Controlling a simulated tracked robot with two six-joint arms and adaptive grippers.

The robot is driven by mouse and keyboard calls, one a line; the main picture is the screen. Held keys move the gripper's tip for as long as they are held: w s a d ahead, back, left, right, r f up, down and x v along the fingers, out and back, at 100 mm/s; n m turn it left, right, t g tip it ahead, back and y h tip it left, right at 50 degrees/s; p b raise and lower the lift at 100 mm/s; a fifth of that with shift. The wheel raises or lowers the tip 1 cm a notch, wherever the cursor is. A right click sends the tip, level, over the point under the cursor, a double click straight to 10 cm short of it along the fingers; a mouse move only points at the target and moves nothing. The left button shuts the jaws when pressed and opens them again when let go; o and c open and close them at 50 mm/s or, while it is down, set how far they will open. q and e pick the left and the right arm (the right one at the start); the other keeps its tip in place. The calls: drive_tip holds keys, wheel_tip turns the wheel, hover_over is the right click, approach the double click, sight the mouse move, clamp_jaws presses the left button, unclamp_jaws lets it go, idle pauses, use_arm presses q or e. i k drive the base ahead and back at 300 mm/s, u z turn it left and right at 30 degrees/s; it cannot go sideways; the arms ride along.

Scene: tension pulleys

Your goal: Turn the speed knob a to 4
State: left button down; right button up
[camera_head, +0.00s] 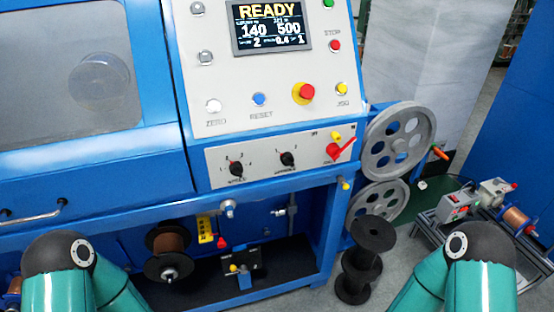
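Two black rotary knobs sit on the lower grey panel (215,158) of the blue machine. The left knob (236,169) has small numbers around it, with a 4 on its right side. The right knob (287,159) also has small marks around it. The lettering under both is too blurred to tell for sure which one is speed knob a, and their pointer directions are not clear. Only teal and black links of my arms show at the bottom left and bottom right, apart from the knobs. Neither gripper is in view.
A red lever switch (341,151) is right of the knobs. Above are a red emergency button (303,93), other push buttons and a screen (270,25) reading READY, 140 and 500. Spoked wheels (399,142), black spools (372,236) and a cart (468,232) stand at the right.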

sight(237, 168)
drive_tip(key=z, duration=0.05)
drive_tip(key=k, duration=1.1)
drive_tip(key=u, duration=0.6)
drive_tip(key=i, duration=1.3)
drive_tip(key=z, duration=0.1)
